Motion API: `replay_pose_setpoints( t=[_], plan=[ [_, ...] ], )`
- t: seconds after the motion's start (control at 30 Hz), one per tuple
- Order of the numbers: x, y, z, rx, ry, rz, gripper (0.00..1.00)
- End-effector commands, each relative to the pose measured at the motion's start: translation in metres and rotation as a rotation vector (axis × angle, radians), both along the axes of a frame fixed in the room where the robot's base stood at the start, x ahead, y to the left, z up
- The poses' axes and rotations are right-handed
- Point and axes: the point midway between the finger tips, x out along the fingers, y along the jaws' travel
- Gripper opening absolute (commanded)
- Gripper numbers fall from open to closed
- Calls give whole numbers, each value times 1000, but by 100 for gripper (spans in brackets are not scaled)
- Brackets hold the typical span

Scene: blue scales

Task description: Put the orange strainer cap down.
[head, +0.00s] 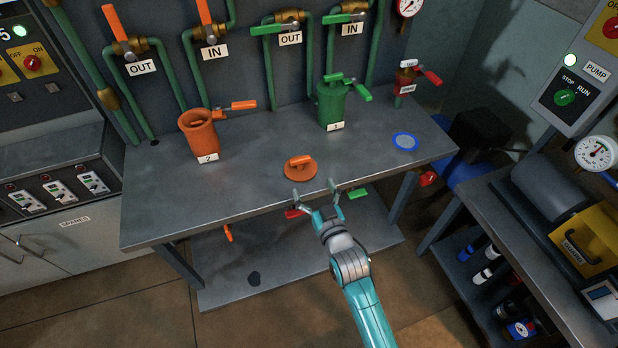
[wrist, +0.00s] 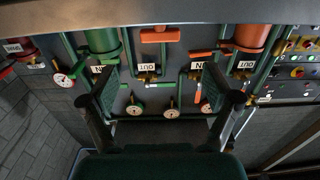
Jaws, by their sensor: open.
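The orange strainer cap (head: 299,170) lies on the grey bench (head: 245,185) near its front edge, its raised grip on top. My gripper (head: 316,193) is open and empty, at the front edge of the bench, just on the near side of the cap in the head view and apart from it. In the wrist view the fingers (wrist: 165,90) are spread wide with nothing between them. An orange piece (wrist: 160,35) that looks like the cap shows beyond them, in an upside-down picture. The orange strainer body (head: 200,135), tagged 2, stands with its top open at the left.
The green strainer (head: 331,105), tagged 1, stands at the back of the bench. A blue-rimmed disc (head: 405,141) lies at the right. A small red valve (head: 406,80) stands at the back right. Bench room is clear between the orange strainer and the cap.

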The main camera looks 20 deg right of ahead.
Motion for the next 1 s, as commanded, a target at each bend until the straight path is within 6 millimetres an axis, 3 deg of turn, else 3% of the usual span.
replay_pose_setpoints(
  t=[0.43, 0.53, 0.67, 0.83, 1.0],
  plan=[
    [-11, 0, 0, 0, 1, 0, 88],
    [-23, 0, -7, 0, 10, 0, 88],
    [-63, 0, -22, 0, 33, -1, 88],
    [-134, 0, -39, 0, 73, -2, 88],
    [-203, 0, -44, 0, 109, -2, 88]
  ],
)
